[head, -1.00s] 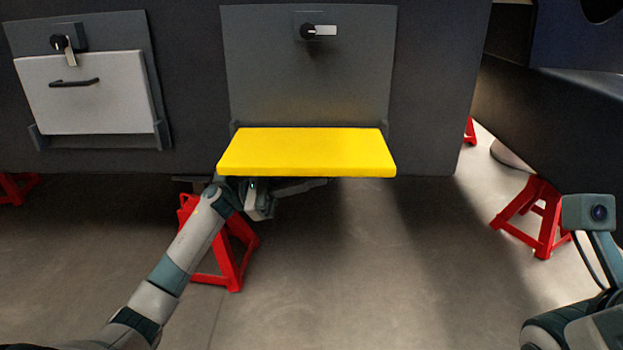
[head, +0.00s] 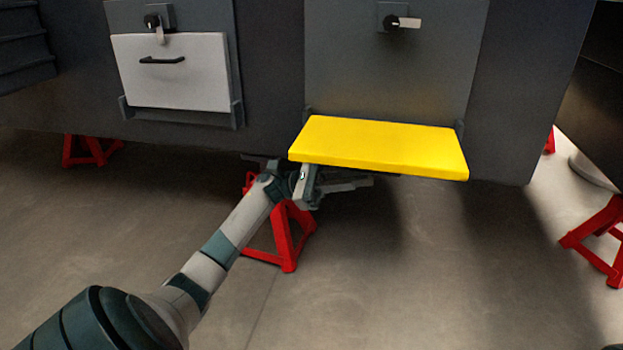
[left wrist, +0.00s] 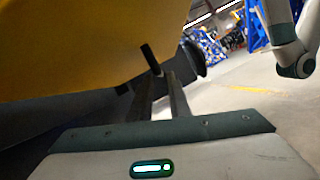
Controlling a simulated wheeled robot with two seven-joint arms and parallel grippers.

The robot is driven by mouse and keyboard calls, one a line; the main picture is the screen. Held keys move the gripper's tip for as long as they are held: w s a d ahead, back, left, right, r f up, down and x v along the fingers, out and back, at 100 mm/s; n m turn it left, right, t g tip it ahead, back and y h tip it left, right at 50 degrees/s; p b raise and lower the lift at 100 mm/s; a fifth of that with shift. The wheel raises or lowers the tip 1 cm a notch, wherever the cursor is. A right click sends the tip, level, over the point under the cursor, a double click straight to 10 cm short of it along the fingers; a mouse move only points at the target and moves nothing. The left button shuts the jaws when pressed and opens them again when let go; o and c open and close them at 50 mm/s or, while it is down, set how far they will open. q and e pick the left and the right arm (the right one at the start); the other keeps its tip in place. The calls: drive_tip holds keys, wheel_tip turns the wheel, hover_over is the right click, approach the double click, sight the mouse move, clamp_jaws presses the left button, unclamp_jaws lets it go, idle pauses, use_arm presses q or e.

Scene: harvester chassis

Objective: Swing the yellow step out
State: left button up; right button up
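The yellow step (head: 380,147) stands out from the dark chassis panel, roughly level, in the head view. A rotary latch (head: 400,22) with its light lever pointing right sits on the panel above it. My left gripper (head: 345,184) is below the step's left half, partly hidden by it. In the left wrist view the step's yellow underside (left wrist: 80,40) fills the upper left. There the two fingers of my left gripper (left wrist: 165,75) stand apart with a gap and nothing visible between them. Whether a finger touches the step is unclear. My right gripper is out of view.
A white panel (head: 180,88) with a black handle hangs at left, its latch lever (head: 160,33) pointing down. Red stands (head: 285,240) are under the chassis, one just behind my left arm. Another red stand (head: 600,240) is at right. Bare floor lies in front.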

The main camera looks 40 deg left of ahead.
use_arm(q)
drive_tip(key=p+v, duration=0.2)
drive_tip(key=v, duration=1.1)
drive_tip(key=shift+p, duration=0.3)
